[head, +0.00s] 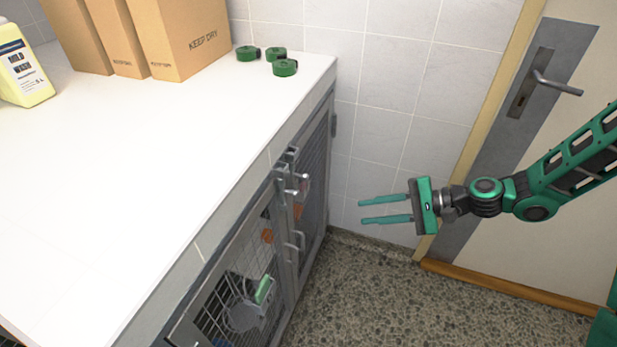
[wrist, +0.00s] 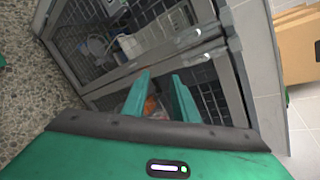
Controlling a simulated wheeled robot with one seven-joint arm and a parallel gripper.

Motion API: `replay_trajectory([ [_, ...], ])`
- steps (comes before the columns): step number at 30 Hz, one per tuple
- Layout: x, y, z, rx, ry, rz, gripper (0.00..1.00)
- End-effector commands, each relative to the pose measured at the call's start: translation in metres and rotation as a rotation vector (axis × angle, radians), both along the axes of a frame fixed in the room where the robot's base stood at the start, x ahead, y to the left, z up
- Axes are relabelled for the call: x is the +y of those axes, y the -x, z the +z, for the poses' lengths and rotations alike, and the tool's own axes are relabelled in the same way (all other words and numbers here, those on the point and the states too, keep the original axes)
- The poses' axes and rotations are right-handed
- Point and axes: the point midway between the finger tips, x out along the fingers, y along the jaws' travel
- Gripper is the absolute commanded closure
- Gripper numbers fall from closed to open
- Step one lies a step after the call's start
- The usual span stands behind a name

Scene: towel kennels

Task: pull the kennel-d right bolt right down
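The kennel doors stand under the white counter in the head view. Two silvery bolts with knobs (head: 298,184) sit near the top where the two doors meet, and lower handles (head: 296,241) sit below them. I cannot read which kennel is kennel-d. My gripper (head: 360,209) is open and empty, in the air to the right of the doors and apart from them. In the wrist view my gripper's fingers (wrist: 160,95) point toward the doors, and the bolt hardware (wrist: 205,40) shows beyond them, rotated.
The white counter (head: 130,150) holds cardboard boxes (head: 185,40), green rolls (head: 285,67) and a yellow jug (head: 22,70). A door with a lever handle (head: 555,85) is behind my arm at right. The speckled floor (head: 370,300) before the kennels is clear.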

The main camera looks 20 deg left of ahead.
Motion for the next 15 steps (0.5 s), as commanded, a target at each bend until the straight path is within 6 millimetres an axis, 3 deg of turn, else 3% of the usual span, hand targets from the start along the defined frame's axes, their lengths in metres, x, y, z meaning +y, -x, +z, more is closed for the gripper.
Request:
replay_trajectory([
  [3, 0.031, -0.007, 0.007, 0.105, -0.154, -0.067, 0.74],
  [6, 0.049, -0.014, 0.016, 0.185, -0.261, -0.120, 0.74],
  [15, 0.068, -0.029, 0.030, 0.309, -0.418, -0.204, 0.74],
])
